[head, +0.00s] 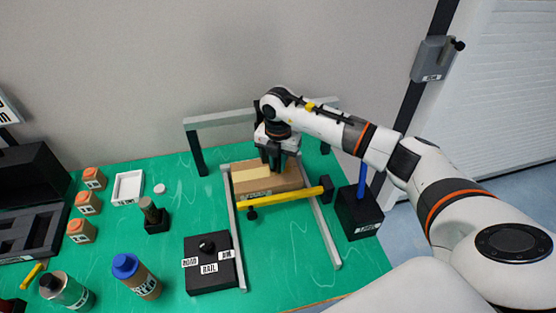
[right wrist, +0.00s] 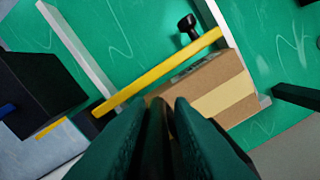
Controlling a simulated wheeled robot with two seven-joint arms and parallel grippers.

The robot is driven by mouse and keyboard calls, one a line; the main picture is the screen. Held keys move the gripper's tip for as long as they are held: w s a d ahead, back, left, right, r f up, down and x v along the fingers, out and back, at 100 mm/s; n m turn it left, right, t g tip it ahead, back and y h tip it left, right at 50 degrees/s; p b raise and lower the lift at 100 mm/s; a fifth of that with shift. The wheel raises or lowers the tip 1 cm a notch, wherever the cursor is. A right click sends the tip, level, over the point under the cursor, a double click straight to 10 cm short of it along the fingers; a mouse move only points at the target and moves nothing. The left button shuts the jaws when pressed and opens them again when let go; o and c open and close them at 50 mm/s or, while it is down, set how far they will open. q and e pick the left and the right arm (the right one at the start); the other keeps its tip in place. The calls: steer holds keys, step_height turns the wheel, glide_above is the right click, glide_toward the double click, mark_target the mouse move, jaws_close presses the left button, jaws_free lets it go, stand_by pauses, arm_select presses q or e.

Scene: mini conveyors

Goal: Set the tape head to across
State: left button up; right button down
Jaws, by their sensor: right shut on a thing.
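The tape head is a yellow bar (head: 285,198) lying across the two grey rails, over the near side of a cardboard box (head: 285,180). Its right end meets a black block (head: 327,188), and a black knob (head: 252,213) sits at its left end. In the right wrist view the yellow bar (right wrist: 160,72) runs beside the box (right wrist: 222,90), with the knob (right wrist: 187,25) near its far end. My right gripper (head: 273,165) points down at the box, its fingers close together and hiding part of it. The contact itself is hard to see. My left gripper is out of view.
A grey frame (head: 195,150) stands behind the box. A black box with a RAIL label and dial (head: 210,270) is front left. A black box with a blue post (head: 358,215) is right. Bottles (head: 137,277) and orange-topped blocks (head: 88,203) stand left.

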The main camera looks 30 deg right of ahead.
steer(key=s+d+b, duration=0.2)
steer(key=s+d, duration=0.1)
steer(key=d, duration=0.8)
steer(key=shift+s+d, duration=0.2)
steer(key=shift+d, duration=0.1)
steer(key=shift+r, duration=0.1)
steer(key=c, duration=1.4)
jaws_free()
steer(key=shift+a, duration=0.1)
